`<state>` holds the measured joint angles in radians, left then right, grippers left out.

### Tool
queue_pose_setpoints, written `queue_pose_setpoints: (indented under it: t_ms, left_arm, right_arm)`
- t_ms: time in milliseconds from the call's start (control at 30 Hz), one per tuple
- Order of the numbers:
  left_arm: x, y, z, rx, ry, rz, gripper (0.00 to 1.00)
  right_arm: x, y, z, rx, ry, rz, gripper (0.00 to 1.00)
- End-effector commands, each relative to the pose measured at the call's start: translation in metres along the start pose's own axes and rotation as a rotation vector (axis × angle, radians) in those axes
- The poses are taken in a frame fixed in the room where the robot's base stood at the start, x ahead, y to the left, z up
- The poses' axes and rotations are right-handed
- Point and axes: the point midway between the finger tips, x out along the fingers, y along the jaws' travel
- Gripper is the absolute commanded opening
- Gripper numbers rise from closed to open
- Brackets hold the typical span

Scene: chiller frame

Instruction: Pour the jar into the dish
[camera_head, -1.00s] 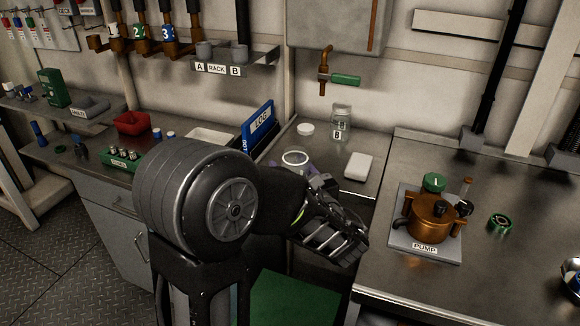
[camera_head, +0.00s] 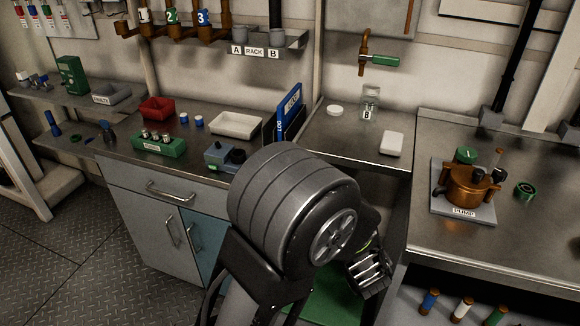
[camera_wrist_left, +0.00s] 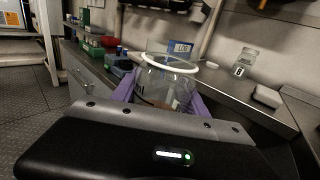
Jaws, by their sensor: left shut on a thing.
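A clear glass jar (camera_wrist_left: 168,80) with a white rim is between the purple fingers of my left gripper (camera_wrist_left: 165,92) in the left wrist view. The gripper is shut on it. The jar looks about upright and open at the top, with something brownish low inside. In the head view my arm hides the jar and fingers. A shallow white rectangular dish (camera_head: 236,125) sits on the left counter, left of the blue log binder, apart from the jar. My right gripper is not in view.
A second glass jar, labelled B (camera_head: 370,103), stands near a white lid (camera_head: 335,110) and a white block (camera_head: 392,143). The blue binder (camera_head: 289,112) stands upright right of the dish. A blue-grey device (camera_head: 226,156), green block (camera_head: 160,145) and red bowl (camera_head: 157,108) crowd the left counter.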

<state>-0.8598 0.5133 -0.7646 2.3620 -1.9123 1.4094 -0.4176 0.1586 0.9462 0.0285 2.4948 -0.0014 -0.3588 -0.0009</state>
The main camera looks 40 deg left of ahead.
Motion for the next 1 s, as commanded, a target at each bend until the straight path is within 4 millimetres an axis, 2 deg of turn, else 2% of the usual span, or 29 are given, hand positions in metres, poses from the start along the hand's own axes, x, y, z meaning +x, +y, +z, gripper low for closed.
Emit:
queue_pose_setpoints:
  t_ms: [167,300,400,500,633,1000]
  left_arm:
    - [-0.044,-0.029,-0.037,0.010,-0.010,-0.051,0.01]
    - [-0.087,-0.051,-0.077,0.012,-0.012,-0.095,0.01]
    - [-0.117,-0.063,-0.106,0.012,-0.007,-0.121,0.01]
    - [-0.135,-0.069,-0.125,0.011,-0.004,-0.135,0.01]
    - [-0.144,-0.073,-0.133,0.006,-0.004,-0.141,0.01]
    - [-0.144,-0.073,-0.135,0.004,0.000,-0.140,0.01]
  right_arm:
    - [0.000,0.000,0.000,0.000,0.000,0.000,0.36]
    - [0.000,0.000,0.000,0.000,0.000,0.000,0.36]
    - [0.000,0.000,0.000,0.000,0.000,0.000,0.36]
    - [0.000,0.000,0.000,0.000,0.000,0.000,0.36]
    - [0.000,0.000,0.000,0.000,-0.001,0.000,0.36]
    - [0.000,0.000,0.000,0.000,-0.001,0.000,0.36]
